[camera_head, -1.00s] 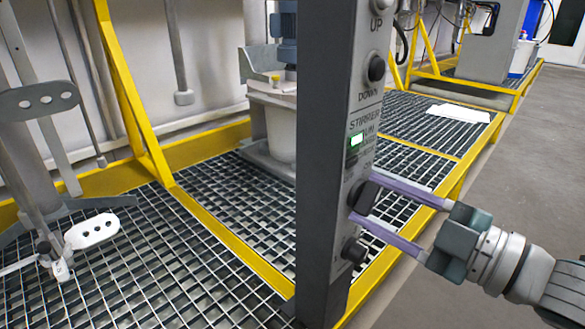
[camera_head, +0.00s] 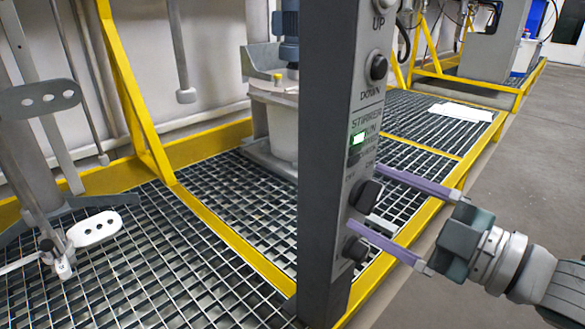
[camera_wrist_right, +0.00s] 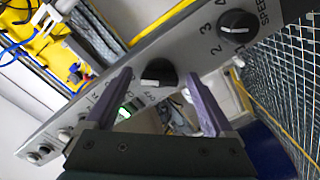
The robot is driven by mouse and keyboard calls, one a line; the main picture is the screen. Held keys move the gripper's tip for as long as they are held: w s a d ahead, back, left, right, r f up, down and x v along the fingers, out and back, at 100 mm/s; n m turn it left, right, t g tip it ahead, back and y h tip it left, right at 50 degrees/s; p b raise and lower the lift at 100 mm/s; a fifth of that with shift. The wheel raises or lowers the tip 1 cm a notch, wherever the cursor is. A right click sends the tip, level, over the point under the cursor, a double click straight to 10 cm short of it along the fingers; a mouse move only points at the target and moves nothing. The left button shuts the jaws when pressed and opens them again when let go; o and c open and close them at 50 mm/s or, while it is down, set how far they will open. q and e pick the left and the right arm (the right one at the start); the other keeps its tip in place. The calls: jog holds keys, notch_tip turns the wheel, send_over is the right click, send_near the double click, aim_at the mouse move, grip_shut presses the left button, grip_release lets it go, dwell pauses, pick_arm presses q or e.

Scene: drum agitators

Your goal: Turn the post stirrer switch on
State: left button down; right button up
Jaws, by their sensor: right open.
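The stirrer switch is a black rotary knob (camera_head: 367,193) on the grey post (camera_head: 330,120), below the STIRRER lettering and a lit green display (camera_head: 357,140). The knob also shows in the right wrist view (camera_wrist_right: 158,73), with a pale mark on its face. My right gripper (camera_head: 363,198) is open, with one purple finger on each side of the knob. In the wrist view a gap shows between the knob and each finger (camera_wrist_right: 158,80). Whether either finger touches the post is unclear. My left gripper is out of view.
Another black knob (camera_head: 355,248), the SPEED dial in the wrist view (camera_wrist_right: 238,25), sits just below. The DOWN button (camera_head: 378,66) is above. Metal grating (camera_head: 140,270) with yellow beams (camera_head: 240,250) surrounds the post. Grey floor (camera_head: 520,190) at right is clear.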

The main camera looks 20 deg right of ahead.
jog(key=p+v, duration=0.2)
jog(key=v, duration=0.8)
jog(key=shift+p, duration=0.35)
jog(key=shift+w, duration=0.1)
